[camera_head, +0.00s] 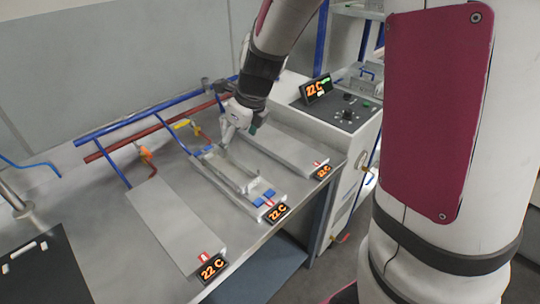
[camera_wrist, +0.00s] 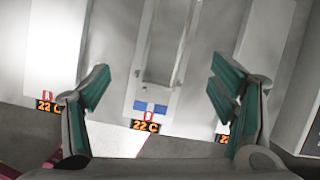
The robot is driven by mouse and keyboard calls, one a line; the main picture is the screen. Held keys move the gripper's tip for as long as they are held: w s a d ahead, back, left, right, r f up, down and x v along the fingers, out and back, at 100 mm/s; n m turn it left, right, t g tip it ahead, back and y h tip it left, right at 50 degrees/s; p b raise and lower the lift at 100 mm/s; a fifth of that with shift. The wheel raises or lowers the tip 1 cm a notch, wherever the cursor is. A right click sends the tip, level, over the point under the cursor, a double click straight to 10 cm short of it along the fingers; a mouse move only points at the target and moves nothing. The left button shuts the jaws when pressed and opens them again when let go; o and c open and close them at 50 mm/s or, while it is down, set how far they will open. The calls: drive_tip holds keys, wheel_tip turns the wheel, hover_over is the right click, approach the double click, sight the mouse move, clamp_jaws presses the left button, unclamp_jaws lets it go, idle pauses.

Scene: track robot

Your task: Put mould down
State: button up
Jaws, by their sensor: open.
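The mould (camera_head: 246,186), a long grey metal trough, lies on the middle plate (camera_head: 275,208) of the bench, lengthwise along it. Blue pieces sit at the plate's near end. In the wrist view the mould (camera_wrist: 158,86) shows between my fingers, lying flat, its far end cut off by the picture edge. My gripper (camera_wrist: 160,88) is open, its green-padded fingers wide apart on either side, with gaps to the mould. In the head view my gripper (camera_head: 230,137) is over the mould's far part, and its fingertips are hard to make out.
Empty grey plates flank the middle one, a left plate (camera_head: 165,222) and a right plate (camera_head: 287,150), each with a 22 C display. Blue and red pipes (camera_head: 140,140) run behind. A control box (camera_head: 345,112) stands right, and a black panel (camera_head: 45,268) lies left.

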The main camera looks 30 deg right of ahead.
drive_tip(key=s+r+n, duration=0.3)
drive_tip(key=s+n, duration=0.5)
drive_tip(key=n, duration=0.2)
drive_tip(key=s+r+n+h, duration=0.1)
drive_tip(key=s+r+n, duration=0.3)
drive_tip(key=s+n, duration=0.5)
drive_tip(key=s+r+n, duration=0.4)
drive_tip(key=s+n, duration=0.5)
drive_tip(key=n, duration=0.1)
drive_tip(key=shift+a+r+n+h, duration=0.15)
drive_tip(key=shift+r+n+h, duration=0.1)
drive_tip(key=shift+n+h, duration=0.05)
